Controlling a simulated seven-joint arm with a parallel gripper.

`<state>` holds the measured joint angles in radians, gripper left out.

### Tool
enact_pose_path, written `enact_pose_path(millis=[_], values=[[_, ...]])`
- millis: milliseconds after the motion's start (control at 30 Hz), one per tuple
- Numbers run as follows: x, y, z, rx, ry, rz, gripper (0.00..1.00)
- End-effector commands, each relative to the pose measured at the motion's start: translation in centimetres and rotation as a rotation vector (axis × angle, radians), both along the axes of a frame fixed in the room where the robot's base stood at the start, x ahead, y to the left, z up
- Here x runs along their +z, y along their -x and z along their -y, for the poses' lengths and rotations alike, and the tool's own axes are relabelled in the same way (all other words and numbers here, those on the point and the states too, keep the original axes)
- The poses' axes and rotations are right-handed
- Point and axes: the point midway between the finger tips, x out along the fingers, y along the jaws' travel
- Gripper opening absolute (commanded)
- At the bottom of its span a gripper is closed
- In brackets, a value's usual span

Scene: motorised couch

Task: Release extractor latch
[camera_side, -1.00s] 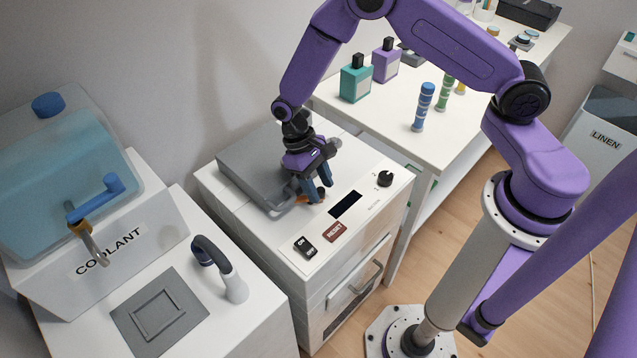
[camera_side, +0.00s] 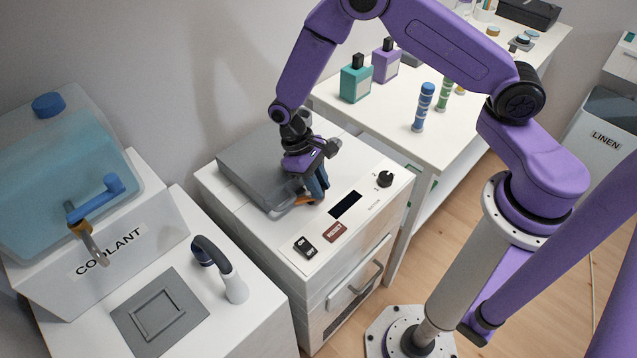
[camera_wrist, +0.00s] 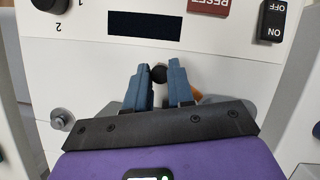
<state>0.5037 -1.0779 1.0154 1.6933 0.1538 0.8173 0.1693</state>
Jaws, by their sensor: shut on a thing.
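The extractor latch (camera_side: 304,201) is a small orange lever at the front edge of the grey lid on the white cabinet. My gripper (camera_side: 319,194) points down over it, with its blue fingers shut on the latch's end. In the wrist view, my gripper (camera_wrist: 159,78) has a dark round knob between its two fingertips. A bit of the orange latch (camera_wrist: 197,97) shows beside the right finger. The fingers and palm hide most of the latch.
The cabinet top carries a dark display (camera_side: 345,204), a red RESET button (camera_side: 334,232), an ON/OFF switch (camera_side: 305,246) and a black dial (camera_side: 385,179). The grey lid (camera_side: 255,170) lies behind my gripper. A coolant tank (camera_side: 70,180) stands at left.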

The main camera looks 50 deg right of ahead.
Motion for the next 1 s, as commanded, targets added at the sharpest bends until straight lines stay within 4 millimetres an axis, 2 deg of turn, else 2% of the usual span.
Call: enact_pose_path(millis=[100,133,200,500,633,767,1000], values=[[0.1,-0.1,0.0,0.001,-0.002,0.003,0.00],[0.1,-0.1,0.0,0.001,-0.002,0.003,0.26],[0.1,-0.1,0.0,0.000,-0.002,0.003,0.48],[0.1,-0.1,0.0,-0.001,-0.001,0.002,0.48],[0.8,-0.4,-0.1,-0.002,-0.002,0.002,0.48],[2.6,-1.1,-0.4,-0.002,-0.004,0.005,0.48],[7.2,-3.0,-0.9,-0.001,-0.004,0.008,0.48]])
